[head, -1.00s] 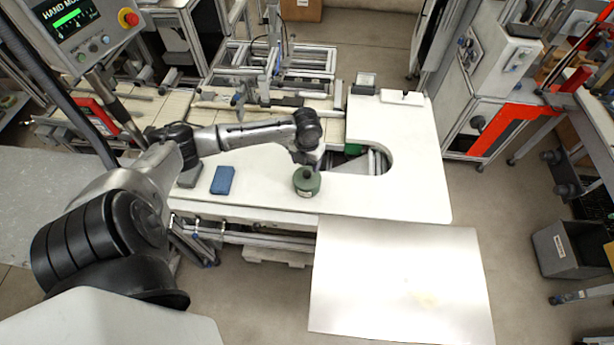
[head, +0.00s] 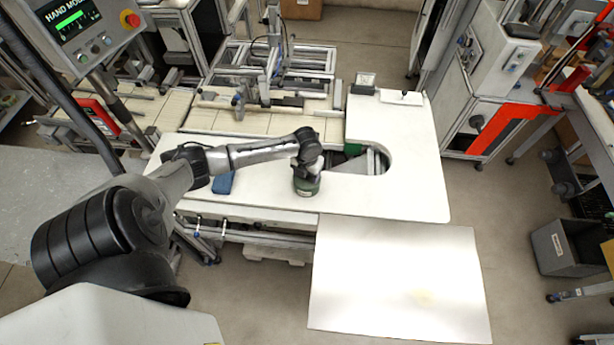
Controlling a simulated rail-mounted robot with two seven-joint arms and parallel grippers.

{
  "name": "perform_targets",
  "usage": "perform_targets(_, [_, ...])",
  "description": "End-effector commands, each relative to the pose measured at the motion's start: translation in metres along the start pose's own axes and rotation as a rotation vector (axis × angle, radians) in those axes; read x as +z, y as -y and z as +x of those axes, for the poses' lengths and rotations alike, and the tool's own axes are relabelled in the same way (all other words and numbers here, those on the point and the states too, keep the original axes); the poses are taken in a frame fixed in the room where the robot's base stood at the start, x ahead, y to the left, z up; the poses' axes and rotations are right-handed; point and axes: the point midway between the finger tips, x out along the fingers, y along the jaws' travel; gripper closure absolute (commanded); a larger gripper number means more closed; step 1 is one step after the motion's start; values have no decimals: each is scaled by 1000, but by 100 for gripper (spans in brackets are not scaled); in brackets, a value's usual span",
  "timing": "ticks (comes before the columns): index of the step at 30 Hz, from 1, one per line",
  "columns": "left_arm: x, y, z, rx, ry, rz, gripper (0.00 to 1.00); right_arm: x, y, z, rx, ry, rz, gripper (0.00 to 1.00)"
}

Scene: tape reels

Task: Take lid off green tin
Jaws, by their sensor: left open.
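The green tin (head: 306,188) stands upright on the white table, near its front edge and left of the U-shaped cut-out. My left gripper (head: 308,176) is right over the tin and hides most of its top and its lid. The gripper is open; whether its fingers touch the lid I cannot tell. My right gripper is not in view.
A blue block (head: 223,183) lies on the white table (head: 400,198) left of the tin, partly behind my left arm. The cut-out (head: 375,165) opens to the right of the tin. The table's right part is clear. A metal sheet (head: 395,280) lies in front.

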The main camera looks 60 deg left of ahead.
Motion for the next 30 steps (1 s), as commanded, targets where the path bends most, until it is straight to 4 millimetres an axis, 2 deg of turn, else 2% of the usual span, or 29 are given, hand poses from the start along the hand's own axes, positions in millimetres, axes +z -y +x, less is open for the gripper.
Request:
perform_targets(2, [0, 0, 0, 0, 0, 0, 42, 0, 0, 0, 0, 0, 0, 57])
perform_targets(18, [0, 0, 0, 0, 0, 0, 93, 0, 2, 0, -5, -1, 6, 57])
perform_targets(26, [0, 0, -2, 0, 0, 0, 93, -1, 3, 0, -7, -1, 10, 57])
perform_targets(30, [1, 0, -9, 1, 1, 1, 93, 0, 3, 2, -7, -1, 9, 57])
